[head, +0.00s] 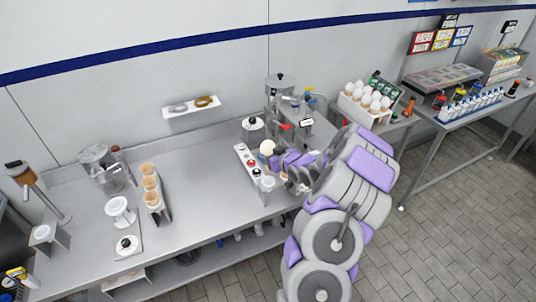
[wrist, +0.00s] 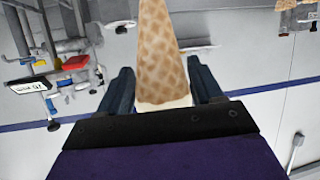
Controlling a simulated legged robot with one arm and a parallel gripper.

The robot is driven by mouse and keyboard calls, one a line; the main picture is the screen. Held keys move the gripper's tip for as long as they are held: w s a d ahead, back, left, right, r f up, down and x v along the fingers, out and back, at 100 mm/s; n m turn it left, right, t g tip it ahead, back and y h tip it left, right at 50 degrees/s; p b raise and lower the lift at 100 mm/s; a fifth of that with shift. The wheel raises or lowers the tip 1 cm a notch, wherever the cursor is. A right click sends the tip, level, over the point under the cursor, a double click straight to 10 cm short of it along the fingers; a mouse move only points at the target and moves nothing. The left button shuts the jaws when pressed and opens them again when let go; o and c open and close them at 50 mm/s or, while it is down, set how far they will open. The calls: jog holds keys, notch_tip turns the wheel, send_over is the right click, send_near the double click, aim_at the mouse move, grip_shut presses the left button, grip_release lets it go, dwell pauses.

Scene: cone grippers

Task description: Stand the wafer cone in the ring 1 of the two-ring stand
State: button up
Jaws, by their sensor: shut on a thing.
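A wafer cone (wrist: 162,45) with a tan waffle pattern is between my fingers in the wrist view. Its narrow end points to the top of that picture, and a pale cream edge shows at its wide end near my palm. My gripper (wrist: 162,80) is shut on it. In the head view my gripper (head: 277,160) is above the right part of the counter, beside a pale round ball.
A rack (head: 163,213) with several cones stands on the left of the steel counter (head: 205,170). A white strip with coloured knobs (head: 250,162) is near my gripper. Metal containers (head: 280,85) stand behind it. The counter between rack and strip is clear.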

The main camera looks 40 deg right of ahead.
jog(key=shift+s+f, duration=0.1)
jog(key=shift+f+b, duration=0.7)
jog(key=shift+f, duration=1.15)
jog(key=shift+f, duration=0.45)
jog(key=shift+f, duration=0.35)
jog(key=shift+f+b, duration=0.5)
jog(key=shift+f, duration=0.75)
jog(key=shift+f+b, duration=0.35)
jog(key=shift+f, duration=1.1)
jog(key=shift+f+b, duration=0.3)
jog(key=shift+f, duration=0.85)
